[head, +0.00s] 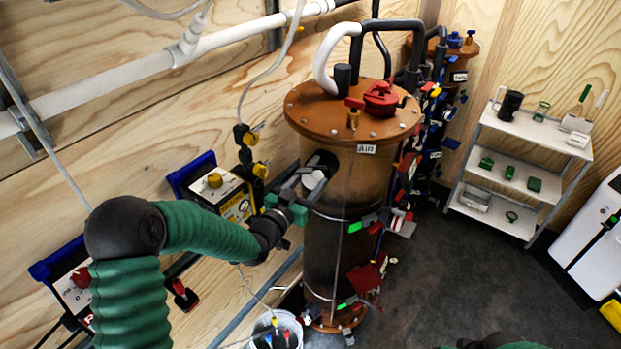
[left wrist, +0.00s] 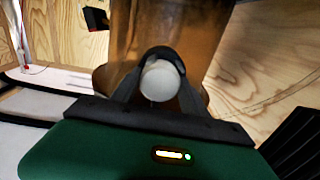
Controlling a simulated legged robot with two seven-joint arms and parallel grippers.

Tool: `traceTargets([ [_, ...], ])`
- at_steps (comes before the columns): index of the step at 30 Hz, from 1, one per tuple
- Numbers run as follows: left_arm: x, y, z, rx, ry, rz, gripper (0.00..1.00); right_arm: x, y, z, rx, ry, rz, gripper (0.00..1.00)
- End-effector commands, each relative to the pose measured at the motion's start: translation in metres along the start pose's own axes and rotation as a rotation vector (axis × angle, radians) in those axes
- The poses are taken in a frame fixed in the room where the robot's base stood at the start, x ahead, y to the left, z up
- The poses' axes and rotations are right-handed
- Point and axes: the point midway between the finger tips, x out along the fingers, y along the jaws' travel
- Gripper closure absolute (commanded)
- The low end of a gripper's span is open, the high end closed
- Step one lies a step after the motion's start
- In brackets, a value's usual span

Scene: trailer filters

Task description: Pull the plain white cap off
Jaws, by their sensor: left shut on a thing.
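The plain white cap (head: 314,181) is on the side of the near filter column (head: 355,170), a brown translucent cylinder with an orange-brown lid. My left gripper (head: 311,176) reaches in from the left and is shut on the cap. In the left wrist view the cap (left wrist: 161,80) is a round pale end between the two dark fingers (left wrist: 160,60), with the brown column (left wrist: 180,30) right behind it. The fingers hide the cap's edges, and I cannot tell whether it is still seated on its port. My right gripper does not show.
A red valve cap (head: 381,97) and pipes top the column, with red and blue fittings down its right side. A control box (head: 216,190) is on the wooden wall behind my left arm. A white bucket (head: 280,330) stands below. A shelf (head: 527,130) stands far right.

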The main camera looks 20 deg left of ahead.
Motion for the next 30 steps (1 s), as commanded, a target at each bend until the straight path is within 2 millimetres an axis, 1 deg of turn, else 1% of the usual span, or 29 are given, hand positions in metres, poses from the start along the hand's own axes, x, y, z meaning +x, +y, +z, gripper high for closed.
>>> traceTargets([
  [1, 0.000, 0.001, 0.000, 0.000, -0.001, 0.002, 0.83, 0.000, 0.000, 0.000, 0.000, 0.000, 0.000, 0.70],
  [5, 0.000, 0.001, 0.000, 0.000, -0.001, 0.002, 1.00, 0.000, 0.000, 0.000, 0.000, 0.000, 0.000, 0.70],
  [13, -0.002, 0.002, 0.001, 0.000, -0.002, 0.004, 1.00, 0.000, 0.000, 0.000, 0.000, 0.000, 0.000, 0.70],
  [30, -0.025, 0.001, 0.002, -0.001, -0.004, 0.003, 1.00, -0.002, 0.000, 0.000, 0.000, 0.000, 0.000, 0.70],
])
